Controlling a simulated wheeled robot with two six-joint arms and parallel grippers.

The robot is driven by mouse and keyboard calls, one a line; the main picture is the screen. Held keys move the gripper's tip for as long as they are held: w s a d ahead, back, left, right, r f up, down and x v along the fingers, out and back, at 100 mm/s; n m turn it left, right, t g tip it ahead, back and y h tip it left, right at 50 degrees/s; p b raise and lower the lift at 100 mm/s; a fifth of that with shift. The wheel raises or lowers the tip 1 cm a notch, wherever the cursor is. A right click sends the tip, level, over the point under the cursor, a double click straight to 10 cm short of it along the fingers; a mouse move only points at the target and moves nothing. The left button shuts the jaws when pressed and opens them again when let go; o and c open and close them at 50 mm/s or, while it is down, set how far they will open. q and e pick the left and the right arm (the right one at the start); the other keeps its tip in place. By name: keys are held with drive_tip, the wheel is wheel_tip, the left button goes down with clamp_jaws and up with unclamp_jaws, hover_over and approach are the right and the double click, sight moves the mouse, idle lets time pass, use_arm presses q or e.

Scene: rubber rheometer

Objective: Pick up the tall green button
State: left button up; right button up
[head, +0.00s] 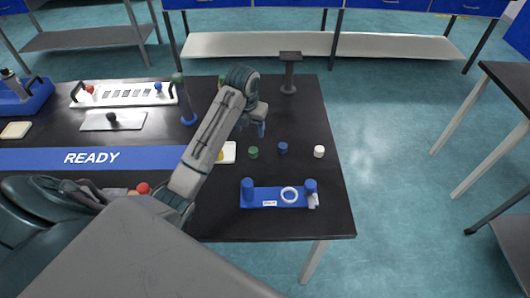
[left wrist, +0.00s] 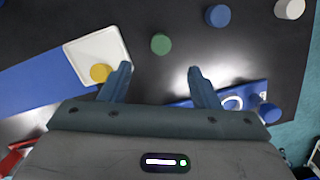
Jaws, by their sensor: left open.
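A green button (head: 253,152), a round cylinder, stands on the black table right of the white plate. In the left wrist view the green button (left wrist: 160,44) lies just beyond the gap between my fingertips, roughly centred. My left gripper (head: 262,130) points down above the table, close to the green button and apart from it. In the left wrist view its two fingers (left wrist: 159,70) are spread with nothing between them. A second green piece (head: 222,78) shows partly behind my left arm; its height is unclear. My right gripper is not in view.
A blue cylinder (head: 283,148) and a white cylinder (head: 319,152) stand right of the green button. A white plate (left wrist: 88,45) with a yellow cylinder (left wrist: 100,73) lies left. A blue fixture (head: 270,204) is nearer the front edge. A dark stand (head: 290,72) is behind.

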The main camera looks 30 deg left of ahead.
use_arm(q)
hover_over(253, 150)
wheel_tip(253, 150, down, 5)
drive_tip(key=shift+s+f, duration=0.15)
wheel_tip(253, 150, down, 5)
drive_tip(key=shift+r+p, duration=0.1)
drive_tip(key=shift+p, duration=1.1)
drive_tip(key=shift+f, duration=0.35)
drive_tip(key=c, duration=1.1)
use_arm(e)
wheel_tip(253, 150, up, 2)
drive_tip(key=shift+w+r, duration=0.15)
